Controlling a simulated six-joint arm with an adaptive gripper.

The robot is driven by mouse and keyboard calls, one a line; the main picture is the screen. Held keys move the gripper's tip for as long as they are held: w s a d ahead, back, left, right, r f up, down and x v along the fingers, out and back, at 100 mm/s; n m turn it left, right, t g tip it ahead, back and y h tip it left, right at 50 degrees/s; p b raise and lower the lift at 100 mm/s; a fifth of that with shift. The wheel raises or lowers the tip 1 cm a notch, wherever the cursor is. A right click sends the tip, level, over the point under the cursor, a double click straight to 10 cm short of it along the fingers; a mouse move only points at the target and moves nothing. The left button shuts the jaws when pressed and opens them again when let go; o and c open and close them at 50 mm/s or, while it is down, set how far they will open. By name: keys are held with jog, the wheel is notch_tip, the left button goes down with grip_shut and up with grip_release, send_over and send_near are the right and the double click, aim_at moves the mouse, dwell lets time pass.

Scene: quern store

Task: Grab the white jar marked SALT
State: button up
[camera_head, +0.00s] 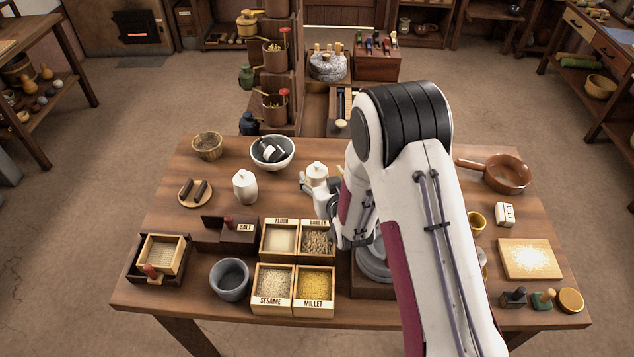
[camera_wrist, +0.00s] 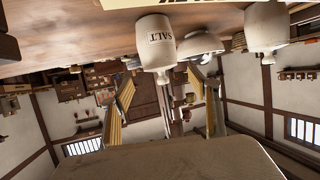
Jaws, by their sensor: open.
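The white jar marked SALT (camera_wrist: 155,45) shows upside down in the wrist view, its label towards the camera. It appears ahead of and between the two fingers of my gripper (camera_wrist: 163,78), which is open and empty. In the head view, the jar beside my gripper (camera_head: 318,188) appears to be this white jar (camera_head: 317,172); its lower part is hidden and its label cannot be read there. A second white jar (camera_head: 245,187) stands to the left, and it also shows in the wrist view (camera_wrist: 267,28) with no label visible. I cannot tell whether a finger touches the jar.
A white bowl (camera_head: 272,165) holding a dark bottle stands behind the jars. Grain boxes (camera_head: 279,255) stand in front, near a dark box labelled SALT (camera_head: 230,236). My arm hides the table's middle right. Bare table shows between the second jar and the bowl.

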aim_at(318, 169)
jog(key=shift+x, duration=1.8)
jog(key=shift+a, duration=0.1)
jog(key=shift+c, duration=0.3)
jog(key=shift+r, duration=0.15)
grip_shut()
